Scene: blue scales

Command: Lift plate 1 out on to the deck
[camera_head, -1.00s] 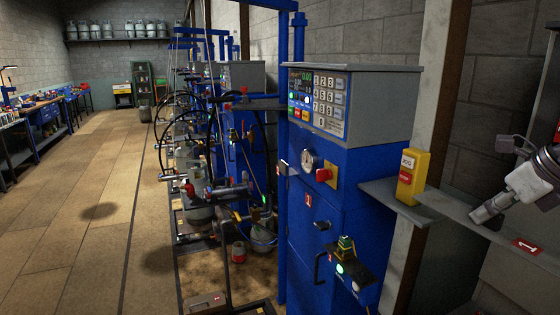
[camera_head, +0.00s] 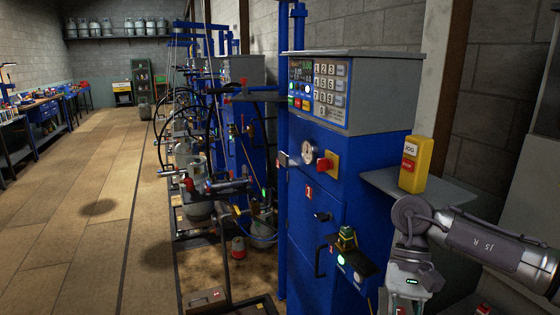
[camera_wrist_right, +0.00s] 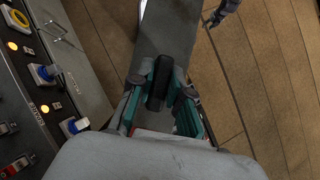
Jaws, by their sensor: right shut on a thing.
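My right arm comes in from the right in the head view, with its gripper (camera_head: 408,303) low at the bottom edge and partly cut off. In the wrist view the right gripper (camera_wrist_right: 161,95) has teal fingers on both sides of a dark upright piece (camera_wrist_right: 158,82), which I take to be part of plate 1. Below the fingers a small red and white patch shows; the rest of the held thing is hidden by the gripper body. I cannot make out the plate's full outline.
A grey slab (camera_wrist_right: 166,35) runs beyond the fingers. A grey shelf (camera_head: 445,192) carries a yellow jog pendant (camera_head: 415,165). The blue scale cabinet (camera_head: 315,225) with its keypad stands left of my arm. Open wooden floor (camera_head: 65,235) lies further left.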

